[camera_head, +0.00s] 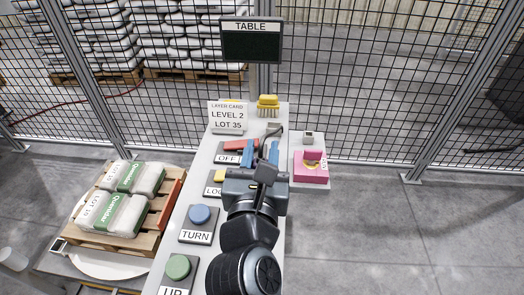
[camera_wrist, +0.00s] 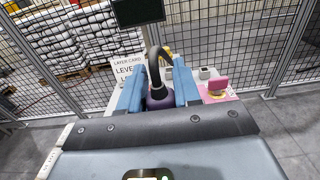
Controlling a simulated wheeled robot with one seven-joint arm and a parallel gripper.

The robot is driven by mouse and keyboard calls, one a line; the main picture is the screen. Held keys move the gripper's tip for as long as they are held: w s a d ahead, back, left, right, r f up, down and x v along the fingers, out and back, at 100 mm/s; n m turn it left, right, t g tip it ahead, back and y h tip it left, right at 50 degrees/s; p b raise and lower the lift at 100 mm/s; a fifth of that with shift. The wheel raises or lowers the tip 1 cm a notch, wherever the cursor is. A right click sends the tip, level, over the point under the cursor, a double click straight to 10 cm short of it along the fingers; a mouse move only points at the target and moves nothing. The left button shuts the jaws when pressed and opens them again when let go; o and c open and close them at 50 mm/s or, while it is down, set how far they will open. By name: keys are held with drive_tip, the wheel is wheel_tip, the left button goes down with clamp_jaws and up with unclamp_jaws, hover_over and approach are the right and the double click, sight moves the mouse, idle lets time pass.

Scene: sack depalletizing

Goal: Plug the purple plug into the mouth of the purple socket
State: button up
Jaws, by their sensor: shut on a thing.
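My gripper (camera_head: 260,153) is over the narrow table, its two blue fingers pointing to the far end. In the wrist view my gripper (camera_wrist: 159,90) is shut on a dark purple plug (camera_wrist: 160,98) with a thick black cable looping up from it. In the head view the plug is mostly hidden by my gripper. I cannot make out a clearly purple socket. A pink block with an upright pink part (camera_head: 311,169) stands to the right of my gripper, apart from it, and also shows in the wrist view (camera_wrist: 217,88). Its mouth is not clear.
The table (camera_head: 229,172) holds a layer card (camera_head: 227,117), a yellow brush (camera_head: 268,103), a red bar (camera_head: 236,145) and labelled buttons, such as blue TURN (camera_head: 200,214) and green UP (camera_head: 178,267). Sacks lie on a pallet (camera_head: 140,245) at left. A mesh fence stands behind; floor at right is clear.

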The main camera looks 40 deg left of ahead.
drive_tip(key=shift+f+b, duration=1.9)
drive_tip(key=shift+f, duration=0.95)
drive_tip(key=shift+p, duration=0.9)
drive_tip(key=shift+f+b, duration=1.3)
drive_tip(key=shift+f, duration=0.7)
drive_tip(key=o, duration=1.1)
drive_tip(key=shift+o, duration=0.2)
drive_tip(key=shift+v, duration=3.95)
